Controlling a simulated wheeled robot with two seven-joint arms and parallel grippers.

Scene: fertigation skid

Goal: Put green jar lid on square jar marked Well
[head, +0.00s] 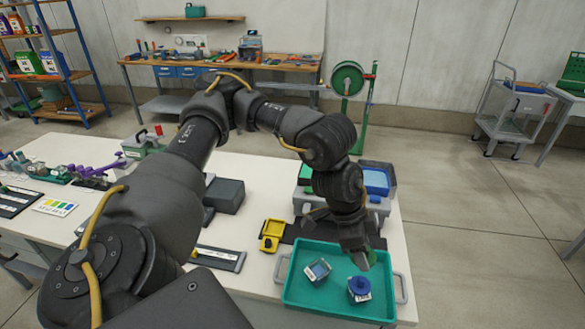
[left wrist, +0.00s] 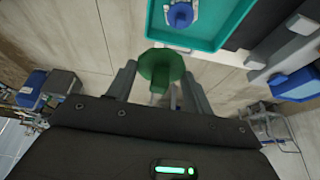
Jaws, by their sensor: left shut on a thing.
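My left gripper (head: 358,256) points down above the back right part of the teal tray (head: 300,297). It is shut on the green jar lid (left wrist: 162,68), which shows between the fingers in the left wrist view. In the head view only a bit of the lid shows beside the fingertips. An open square jar (head: 318,270) stands in the tray, left of my gripper. A second jar with a blue lid (head: 359,286) stands in the tray, nearer the front. Both jars carry white labels, too small to read. My right gripper is not in view.
The tray has a grey handle (head: 401,287) on its right. A yellow device (head: 271,234) and a dark grey box (head: 226,195) sit on the white table left of it. Blue and green bins (head: 376,181) stand behind the tray. The tray's left front is clear.

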